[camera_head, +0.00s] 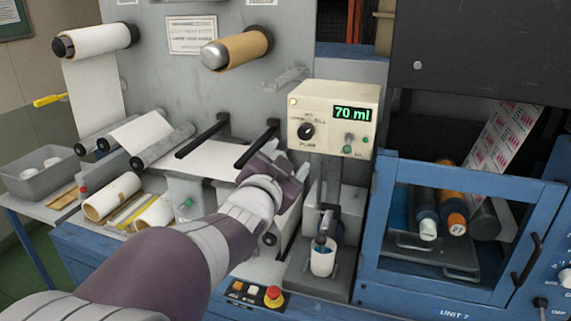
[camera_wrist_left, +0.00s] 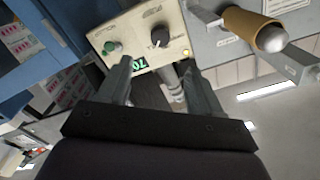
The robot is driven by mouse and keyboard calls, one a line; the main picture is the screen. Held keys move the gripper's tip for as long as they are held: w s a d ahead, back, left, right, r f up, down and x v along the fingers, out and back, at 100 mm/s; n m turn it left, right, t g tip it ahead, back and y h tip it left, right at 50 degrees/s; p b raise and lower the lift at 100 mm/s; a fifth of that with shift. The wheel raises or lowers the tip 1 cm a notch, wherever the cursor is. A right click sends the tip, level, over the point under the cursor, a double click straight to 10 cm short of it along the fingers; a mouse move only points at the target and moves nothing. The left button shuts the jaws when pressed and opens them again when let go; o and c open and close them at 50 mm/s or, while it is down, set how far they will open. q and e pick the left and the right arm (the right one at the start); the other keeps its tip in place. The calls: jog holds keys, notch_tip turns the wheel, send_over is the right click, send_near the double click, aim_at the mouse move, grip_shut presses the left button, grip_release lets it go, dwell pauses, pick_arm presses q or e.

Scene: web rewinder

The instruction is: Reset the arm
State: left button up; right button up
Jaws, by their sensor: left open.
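My left arm (camera_head: 165,265) reaches in from the lower left in the head view. Its gripper (camera_head: 284,160) is in front of the machine face, left of and a little below the cream control box (camera_head: 306,103). In the left wrist view the two fingers of the gripper (camera_wrist_left: 160,78) stand apart with nothing between them. The control box (camera_wrist_left: 126,32) lies beyond the fingertips there, with a dark knob and a green button. The head view shows a green "70 ml" readout on the box. My right gripper is in neither view.
A white cup (camera_head: 322,262) stands under the nozzle below the box. A blue-framed guard (camera_head: 470,180) is at right. Paper rolls (camera_head: 112,196) lie on the bench at left. A red stop button (camera_head: 273,296) is at the front. A tan roll (camera_head: 243,48) sticks out above the gripper.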

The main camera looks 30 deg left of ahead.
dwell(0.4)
pick_arm(q)
jog(key=s+d+f+n+g+h, duration=0.1)
jog(key=s+f+n+g, duration=0.3)
jog(key=f, duration=0.5)
jog(key=s+d+f+n+g+h, duration=0.15)
jog(key=f+g, duration=0.35)
jog(key=f, duration=0.5)
jog(key=s+d+f+m+g+h, duration=0.1)
jog(key=s+d+f+g+h, duration=0.1)
jog(key=s+d+f+g, duration=0.5)
jog(key=s+d+f, duration=0.2)
jog(key=d+f, duration=0.2)
jog(key=f, duration=0.1)
jog(key=shift+s+d+m, duration=0.15)
jog(key=shift+s+m, duration=0.2)
jog(key=shift+s, duration=0.05)
